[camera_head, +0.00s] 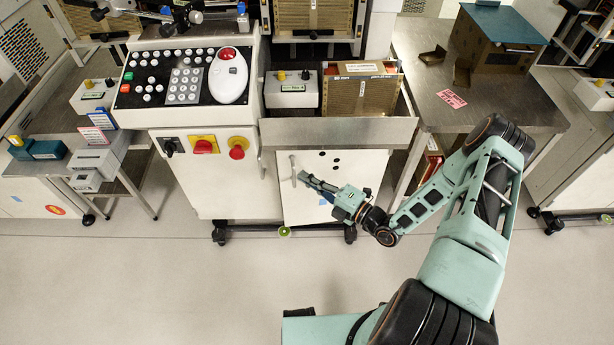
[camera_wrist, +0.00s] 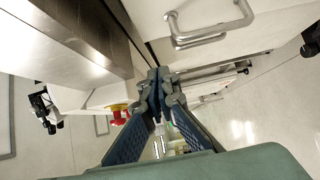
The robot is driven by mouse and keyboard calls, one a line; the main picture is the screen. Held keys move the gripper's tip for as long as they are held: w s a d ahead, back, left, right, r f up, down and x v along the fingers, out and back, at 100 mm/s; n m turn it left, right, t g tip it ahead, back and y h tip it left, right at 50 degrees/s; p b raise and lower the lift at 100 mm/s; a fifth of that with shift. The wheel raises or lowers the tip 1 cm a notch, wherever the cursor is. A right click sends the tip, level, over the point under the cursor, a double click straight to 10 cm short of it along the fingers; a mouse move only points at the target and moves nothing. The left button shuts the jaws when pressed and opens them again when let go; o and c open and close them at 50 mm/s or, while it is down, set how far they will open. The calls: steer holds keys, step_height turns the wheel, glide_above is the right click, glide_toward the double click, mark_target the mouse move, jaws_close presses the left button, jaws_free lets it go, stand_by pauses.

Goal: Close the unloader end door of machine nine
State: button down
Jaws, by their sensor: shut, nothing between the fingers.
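A white door panel (camera_head: 325,205) with several dark round holes is on the machine front below the metal tray. Its metal bar handle (camera_head: 293,171) is near its left edge. I cannot tell whether this door is fully closed. My gripper (camera_head: 303,177) is in front of the panel, with its fingertips close to the handle. In the wrist view my gripper (camera_wrist: 160,88) is shut and empty. There the handle (camera_wrist: 209,26) shows up and to the right of the fingertips, with nothing held. The white panel (camera_wrist: 265,25) spreads around it.
The metal tray (camera_head: 340,132) juts out above the door. A red knob (camera_head: 237,149) and a red-yellow switch (camera_head: 203,145) are on the cabinet to the left. A steel table (camera_head: 500,108) stands at right. The floor (camera_head: 180,290) in front is clear.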

mark_target(288, 158)
steer(key=shift+w+a+b, duration=0.2)
steer(key=shift+w+a, duration=0.7)
steer(key=shift+w, duration=0.5)
steer(key=shift+w+a+b, duration=0.15)
steer(key=shift+w+a, duration=0.75)
steer(key=shift+w, duration=0.45)
steer(key=shift+w+a+b, duration=0.2)
steer(key=shift+w+a, duration=0.7)
steer(key=shift+w, duration=0.5)
